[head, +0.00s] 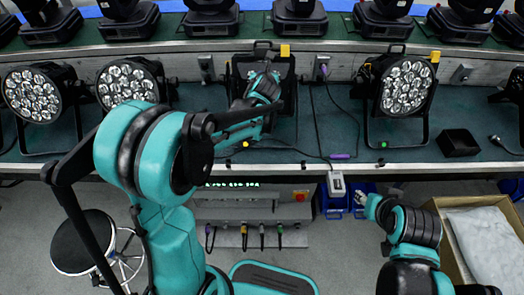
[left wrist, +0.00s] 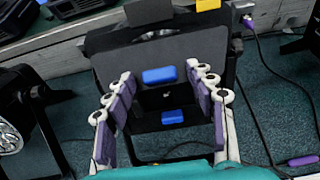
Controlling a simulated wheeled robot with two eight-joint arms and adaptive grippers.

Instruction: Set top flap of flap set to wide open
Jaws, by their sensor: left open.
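The flap set (left wrist: 210,50) is a dark, square-framed unit standing upright on the bench, with a wide grey-black panel facing me in the left wrist view. Two blue pads sit on it, an upper one (left wrist: 160,75) and a lower one (left wrist: 172,117). My left gripper (left wrist: 159,72) is open, its purple-lined fingers on either side of the blue pads, with nothing between them held. Contact with a flap cannot be told. In the head view the left gripper (head: 264,78) covers much of the flap set (head: 288,72).
Par cans stand on the bench at left (head: 130,82) and right (head: 405,87). A black box (head: 457,142) lies at right. A cable with a purple plug (head: 340,156) runs right of the flap set. An open carton (head: 455,240) and a stool (head: 83,242) stand below.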

